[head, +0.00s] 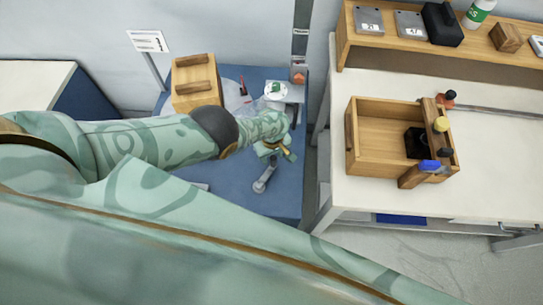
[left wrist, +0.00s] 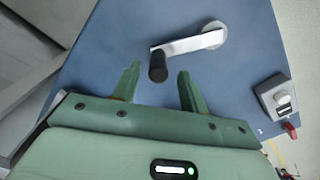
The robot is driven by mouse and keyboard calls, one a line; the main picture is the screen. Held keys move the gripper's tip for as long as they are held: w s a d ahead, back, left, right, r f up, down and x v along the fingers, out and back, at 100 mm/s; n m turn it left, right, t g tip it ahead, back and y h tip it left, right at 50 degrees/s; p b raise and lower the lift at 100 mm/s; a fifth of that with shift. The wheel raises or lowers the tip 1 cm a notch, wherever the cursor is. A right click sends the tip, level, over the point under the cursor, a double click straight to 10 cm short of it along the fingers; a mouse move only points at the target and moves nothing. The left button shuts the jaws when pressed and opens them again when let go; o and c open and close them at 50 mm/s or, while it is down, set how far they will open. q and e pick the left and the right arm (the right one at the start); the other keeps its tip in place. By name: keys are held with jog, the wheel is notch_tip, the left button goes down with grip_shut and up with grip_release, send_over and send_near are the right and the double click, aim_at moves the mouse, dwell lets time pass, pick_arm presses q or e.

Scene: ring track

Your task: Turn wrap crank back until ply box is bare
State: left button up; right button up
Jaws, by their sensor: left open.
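The wrap crank (left wrist: 188,43) shows in the left wrist view as a silver arm with a round hub and a black knob (left wrist: 158,68). It also shows in the head view (head: 264,180) on the blue tabletop. My left gripper (left wrist: 159,72) is open, and the knob appears between its fingertips; I cannot tell how far below them it lies. In the head view my left gripper (head: 280,153) is just above the crank. The ply box (head: 195,86), with wooden bars on top, stands at the back left of the blue top. Clear film (head: 236,99) lies beside it. My right gripper is not in view.
A grey device (left wrist: 274,97) with a red part sits at the blue top's edge. An open wooden tray (head: 372,162) with knobs stands on the white table (head: 370,207) at right. A shelf (head: 400,48) behind holds several small items. A sign (head: 149,42) stands behind the box.

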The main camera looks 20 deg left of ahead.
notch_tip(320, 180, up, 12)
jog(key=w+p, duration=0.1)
jog(key=p, duration=0.9)
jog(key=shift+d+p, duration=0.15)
jog(key=shift+p, duration=0.15)
